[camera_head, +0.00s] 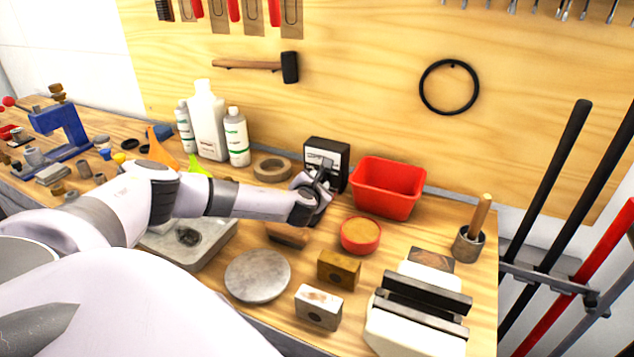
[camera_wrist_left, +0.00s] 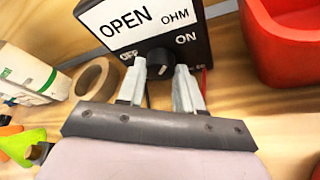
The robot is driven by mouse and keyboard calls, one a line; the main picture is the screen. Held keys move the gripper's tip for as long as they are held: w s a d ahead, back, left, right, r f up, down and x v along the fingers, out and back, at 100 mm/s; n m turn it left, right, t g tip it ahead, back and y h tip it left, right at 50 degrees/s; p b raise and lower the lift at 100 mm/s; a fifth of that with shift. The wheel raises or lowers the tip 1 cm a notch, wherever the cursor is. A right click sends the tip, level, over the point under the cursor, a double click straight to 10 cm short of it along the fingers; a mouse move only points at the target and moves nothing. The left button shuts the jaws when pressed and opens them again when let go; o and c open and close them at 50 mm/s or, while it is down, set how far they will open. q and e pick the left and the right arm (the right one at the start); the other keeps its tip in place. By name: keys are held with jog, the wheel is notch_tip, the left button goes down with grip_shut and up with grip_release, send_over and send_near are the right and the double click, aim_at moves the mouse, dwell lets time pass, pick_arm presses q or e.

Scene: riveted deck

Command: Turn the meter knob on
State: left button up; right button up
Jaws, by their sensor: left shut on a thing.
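The meter is a black box with a white face (camera_head: 327,152), standing upright at the back of the bench against the wooden panel. In the left wrist view its face (camera_wrist_left: 135,22) reads OPEN and OHM, with OFF at the left and ON at the right. The round black knob (camera_wrist_left: 159,60) sits low between those labels, with a short pale mark on it; its exact setting is hard to tell. My left gripper (camera_head: 322,178) is at the meter's front, its fingers (camera_wrist_left: 161,76) shut on the knob from both sides. My right gripper is not in view.
A red bin (camera_head: 388,187) stands close right of the meter. A tape roll (camera_head: 272,169) and white bottles (camera_head: 207,120) are to its left. A red bowl (camera_head: 361,235), metal disc (camera_head: 257,276) and blocks lie in front. A hammer (camera_head: 262,66) hangs above.

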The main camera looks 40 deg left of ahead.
pick_arm(q)
jog(key=o, duration=1)
jog(key=shift+o, duration=0.2)
jog(key=shift+s+d+r, duration=0.1)
jog(key=shift+s+d, duration=0.1)
jog(key=shift+s, duration=0.15)
jog(key=shift+v, duration=3.15)
jog(key=shift+a+r, duration=0.1)
